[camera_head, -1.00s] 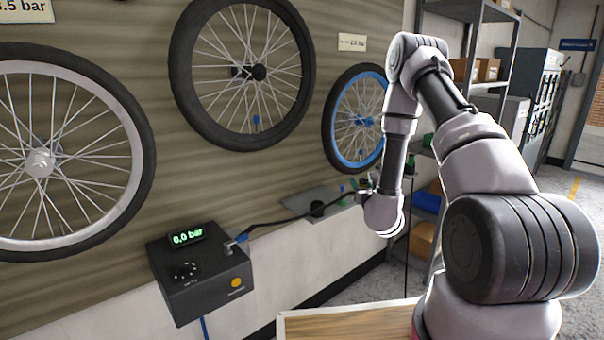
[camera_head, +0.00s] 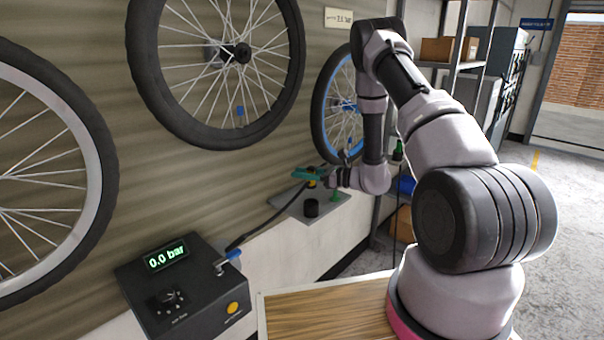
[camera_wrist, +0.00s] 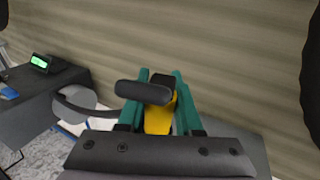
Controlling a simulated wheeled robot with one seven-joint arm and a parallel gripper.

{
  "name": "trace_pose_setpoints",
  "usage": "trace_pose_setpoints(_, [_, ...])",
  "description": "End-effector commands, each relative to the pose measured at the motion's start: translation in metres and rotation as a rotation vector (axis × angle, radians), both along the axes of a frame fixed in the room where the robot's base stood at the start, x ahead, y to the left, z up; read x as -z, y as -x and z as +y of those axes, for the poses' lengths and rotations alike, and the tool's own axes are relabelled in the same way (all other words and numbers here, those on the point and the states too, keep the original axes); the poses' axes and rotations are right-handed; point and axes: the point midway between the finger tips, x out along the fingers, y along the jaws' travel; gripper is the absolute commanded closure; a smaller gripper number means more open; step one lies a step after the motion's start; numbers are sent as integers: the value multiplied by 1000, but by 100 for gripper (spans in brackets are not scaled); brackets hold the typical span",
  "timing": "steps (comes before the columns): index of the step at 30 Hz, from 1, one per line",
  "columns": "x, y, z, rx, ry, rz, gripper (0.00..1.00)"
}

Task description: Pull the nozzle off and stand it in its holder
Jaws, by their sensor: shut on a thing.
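My gripper (camera_head: 308,174) has green fingers and is shut on the nozzle, just above the small grey shelf on the wall. In the wrist view the nozzle (camera_wrist: 158,118) is a yellow body with a black head, between my green fingers (camera_wrist: 162,95). A black hose (camera_head: 262,222) runs from the nozzle to the pump box. A short black cup (camera_head: 311,208), which looks like the holder, stands on the shelf below my gripper; the nozzle is apart from it. The cup cannot be made out in the wrist view.
The black pump box (camera_head: 190,285) reads 0.0 bar. Several wheels hang on the wall, including a blue-rimmed one (camera_head: 322,120) close behind my gripper. A wooden top (camera_head: 330,312) lies below.

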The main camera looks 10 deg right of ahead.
Motion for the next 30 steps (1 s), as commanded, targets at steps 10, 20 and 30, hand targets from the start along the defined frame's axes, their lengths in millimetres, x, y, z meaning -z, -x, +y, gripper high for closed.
trace_pose_setpoints(10, [20, 1, 1, -5, -1, 2, 100])
trace_pose_setpoints(20, [38, 0, 1, -3, -1, 0, 100])
trace_pose_setpoints(30, [39, 0, 0, -3, 0, -1, 100])
